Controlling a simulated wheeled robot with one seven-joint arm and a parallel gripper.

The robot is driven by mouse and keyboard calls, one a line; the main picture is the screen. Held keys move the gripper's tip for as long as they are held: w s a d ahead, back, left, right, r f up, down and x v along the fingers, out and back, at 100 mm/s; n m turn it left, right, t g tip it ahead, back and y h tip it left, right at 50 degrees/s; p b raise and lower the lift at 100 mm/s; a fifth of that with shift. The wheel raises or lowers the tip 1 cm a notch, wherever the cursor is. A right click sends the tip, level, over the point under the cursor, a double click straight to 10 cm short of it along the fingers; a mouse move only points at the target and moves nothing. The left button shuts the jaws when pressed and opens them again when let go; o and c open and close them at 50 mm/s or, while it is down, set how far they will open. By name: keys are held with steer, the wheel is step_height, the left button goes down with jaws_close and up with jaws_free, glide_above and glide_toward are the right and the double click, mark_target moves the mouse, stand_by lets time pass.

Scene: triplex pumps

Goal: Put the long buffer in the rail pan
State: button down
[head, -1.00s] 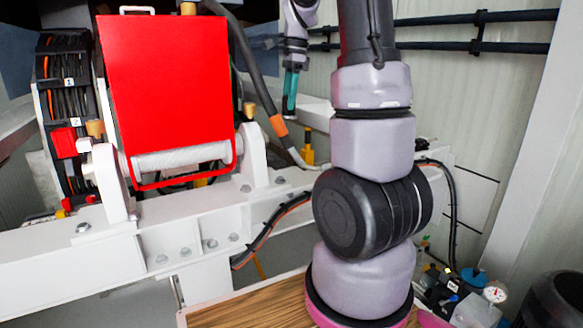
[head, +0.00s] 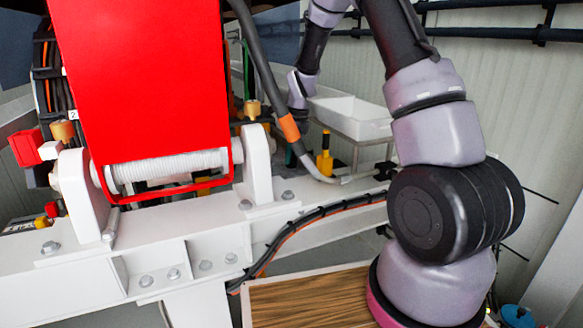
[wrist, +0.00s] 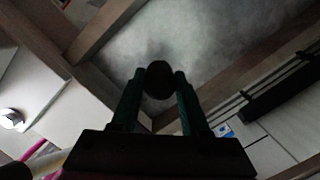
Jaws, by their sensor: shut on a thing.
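My gripper (wrist: 157,98) shows in the wrist view with its two green fingers closed on a dark, round-ended thing (wrist: 158,77), which I take to be the long buffer. Only its end shows, so its length and tilt cannot be told. A white open tray (head: 362,127), likely the rail pan, sits on the far side of the white beam, just right of my wrist. I see nothing inside it from here.
A grey hose with an orange band (head: 290,128) rises in front of my wrist. A yellow bottle-like thing (head: 324,157) stands left of the tray. A big red panel (head: 140,70) and white frame (head: 150,265) fill the left. A wood-topped surface (head: 310,300) is at the front.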

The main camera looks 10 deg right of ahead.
mark_target(291, 165)
steer(key=shift+a+f, duration=0.1)
steer(key=shift+f, duration=2)
steer(key=shift+c, duration=2)
jaws_free()
steer(key=shift+f, duration=0.15)
